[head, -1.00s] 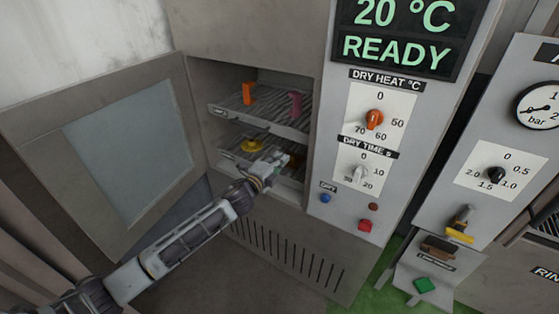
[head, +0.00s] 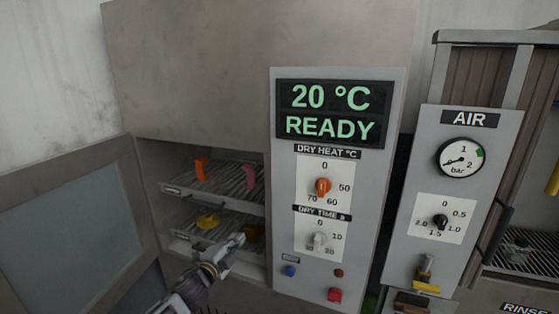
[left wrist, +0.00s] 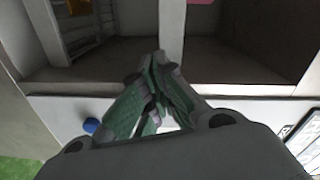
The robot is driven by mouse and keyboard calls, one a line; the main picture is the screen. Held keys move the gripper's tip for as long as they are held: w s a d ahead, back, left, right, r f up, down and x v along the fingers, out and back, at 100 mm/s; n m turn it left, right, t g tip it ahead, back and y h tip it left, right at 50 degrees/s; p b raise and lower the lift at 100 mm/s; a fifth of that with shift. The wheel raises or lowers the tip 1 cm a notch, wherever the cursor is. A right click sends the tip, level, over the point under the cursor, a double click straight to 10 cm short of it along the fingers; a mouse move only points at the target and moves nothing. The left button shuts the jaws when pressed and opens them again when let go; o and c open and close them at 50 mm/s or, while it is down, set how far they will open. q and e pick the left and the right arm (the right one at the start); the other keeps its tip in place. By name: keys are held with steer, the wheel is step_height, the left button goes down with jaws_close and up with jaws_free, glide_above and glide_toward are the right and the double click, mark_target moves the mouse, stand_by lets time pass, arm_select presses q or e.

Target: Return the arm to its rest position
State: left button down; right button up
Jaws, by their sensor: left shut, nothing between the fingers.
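My left gripper (head: 236,241) is in the lower left of the head view, in front of the open dryer's lower shelf. In the left wrist view its green-padded fingers (left wrist: 160,62) meet at the tips with nothing between them. The dryer cabinet (head: 330,180) stands with its door (head: 70,235) swung open to the left. Its upper shelf holds an orange piece (head: 201,169) and a pink piece (head: 249,177). Its lower shelf holds a yellow piece (head: 208,221) and an orange-brown piece (head: 251,233), partly behind my gripper. My right gripper is not in view.
The dryer panel reads 20 °C READY, with a heat dial (head: 322,187), a time dial (head: 319,240), a blue button (head: 290,271) and a red button (head: 334,295). To the right stand the air panel (head: 462,190) and a rinse cabinet (head: 522,243). The open door bounds the left side.

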arm_select(q)
steer(key=w+a+f+n+g+y, duration=0.3)
steer(key=a+f+n+y, duration=0.35)
steer(key=a+f, duration=1.25)
steer(key=s+a+f+n+g, duration=0.25)
steer(key=s+f, duration=0.35)
steer(key=f, duration=0.6)
steer(key=s+a+f+n+g, duration=0.2)
steer(key=s+a+f+n, duration=0.3)
steer(key=f, duration=0.8)
steer(key=s+d+f+n+g, duration=0.1)
steer(key=s+d+f+g, duration=0.1)
steer(key=s+f, duration=0.9)
steer(key=s+d+f+g, duration=0.25)
steer(key=s+f, duration=0.45)
steer(key=s, duration=0.8)
steer(key=s+d+f+g, duration=0.1)
steer(key=s+d+f, duration=0.1)
steer(key=s, duration=0.7)
steer(key=s+d+f+n+g, duration=0.1)
steer(key=s+d, duration=0.4)
steer(key=s, duration=0.5)
steer(key=s+d+f+g, duration=0.1)
steer(key=s+d+f, duration=0.2)
steer(key=s, duration=0.6)
steer(key=shift+s+d+f+g, duration=0.3)
steer(key=shift+s+d+f, duration=0.05)
steer(key=shift+s+d, duration=0.05)
steer(key=shift+h, duration=0.25)
